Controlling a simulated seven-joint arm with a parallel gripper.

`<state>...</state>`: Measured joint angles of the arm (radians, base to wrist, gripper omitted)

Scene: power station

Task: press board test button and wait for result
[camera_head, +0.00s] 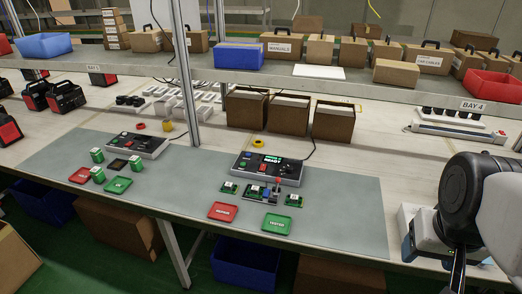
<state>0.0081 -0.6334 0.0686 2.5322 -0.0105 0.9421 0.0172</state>
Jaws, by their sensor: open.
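The right-hand tester (267,169) is a grey box on the grey-green mat, and its lit green screen (268,160) appears to read READY. In front of it, a green board (264,193) sits in a small fixture with a red-tipped post (277,181). Another green board (230,187) lies to its left and one (292,200) to its right. Small buttons show on the tester's face, but I cannot tell which is the test button. My arm's black and white links fill the right edge, well right of the tester. My gripper's fingers cannot be made out.
A red tray (223,212) and a green tray (277,224) lie at the mat's front. A second tester (138,144) with green blocks stands left. A metal post (187,80) rises between testers. A white-blue device (424,240) stands beside my arm. The mat's right part is clear.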

